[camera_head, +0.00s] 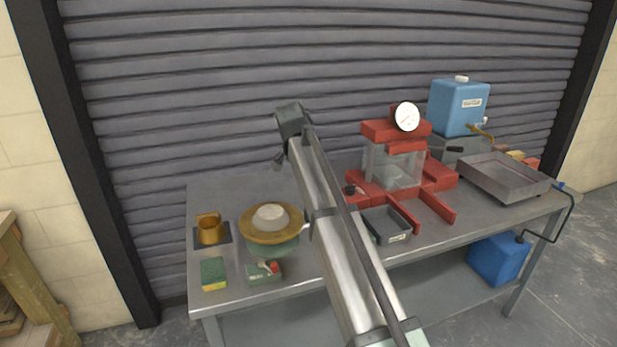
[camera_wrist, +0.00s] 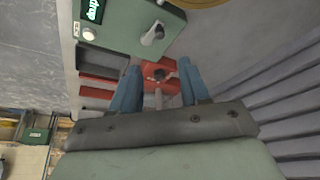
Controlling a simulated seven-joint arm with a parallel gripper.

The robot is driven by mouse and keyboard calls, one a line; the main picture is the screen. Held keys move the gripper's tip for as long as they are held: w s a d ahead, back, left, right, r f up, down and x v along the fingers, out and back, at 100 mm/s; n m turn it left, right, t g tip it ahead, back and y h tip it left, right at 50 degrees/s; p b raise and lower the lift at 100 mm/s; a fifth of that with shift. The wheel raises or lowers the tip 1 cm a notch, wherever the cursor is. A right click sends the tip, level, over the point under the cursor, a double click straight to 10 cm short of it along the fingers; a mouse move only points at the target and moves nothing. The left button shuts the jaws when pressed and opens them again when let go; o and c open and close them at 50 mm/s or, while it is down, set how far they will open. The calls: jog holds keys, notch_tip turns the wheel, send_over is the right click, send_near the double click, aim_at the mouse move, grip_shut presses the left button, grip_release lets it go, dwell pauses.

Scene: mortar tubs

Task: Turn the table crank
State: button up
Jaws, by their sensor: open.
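The flow table stands at the left of the bench. Its brass disc (camera_head: 247,236) carries a pale round mound (camera_head: 271,217), above a green base (camera_head: 264,273). In the wrist view, a green housing (camera_wrist: 110,28) has a lit display and a short grey crank (camera_wrist: 152,33) on its near edge. A small light handle (camera_head: 306,229) shows right of the disc in the head view, partly behind my arm. My gripper (camera_wrist: 160,66) is open, its blue fingers apart and empty, with the crank beyond the fingertips. In the head view my gripper cannot be made out.
A red press (camera_head: 380,130) with a dial stands right of my arm. A shutter closes the back.

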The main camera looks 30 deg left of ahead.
dwell(0.4)
jog(key=w+d+m, duration=0.2)
jog(key=w+d, duration=0.7)
jog(key=d, duration=0.3)
jog(key=s+a+n+g+y, duration=0.4)
jog(key=a+n+y, duration=0.15)
jog(key=n, duration=1.45)
jog(key=shift+h, duration=0.25)
jog(key=x, duration=1.4)
jog(key=shift+w+d, duration=0.1)
jog(key=shift+w, duration=0.05)
jog(key=shift+r, duration=0.1)
grip_shut()
